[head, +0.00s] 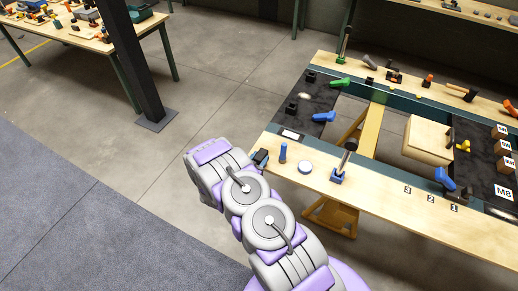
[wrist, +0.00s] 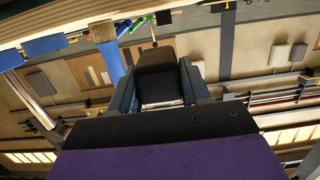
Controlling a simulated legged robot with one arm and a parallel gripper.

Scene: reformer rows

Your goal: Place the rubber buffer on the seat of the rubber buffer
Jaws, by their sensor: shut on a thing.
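My gripper shows in the wrist view (wrist: 158,95) with its two blue-grey fingers on either side of a black block, which I take for the rubber buffer (wrist: 156,70). It is shut on this block. In the head view my gripper (head: 261,157) is at the near left end of the wooden bench, left of a blue cylinder, and the block is too small there to make out. The seat of the rubber buffer cannot be told for certain. Black blocks stand on the dark mat, one at its left edge (head: 292,107) and one at the back (head: 310,76).
The wooden bench (head: 385,203) carries the blue cylinder (head: 283,152), a white disc (head: 305,167) and a blue block with an upright tool (head: 338,177). Blue and green handles lie around the dark mat (head: 318,95). A dark post (head: 137,65) stands left; the floor between is clear.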

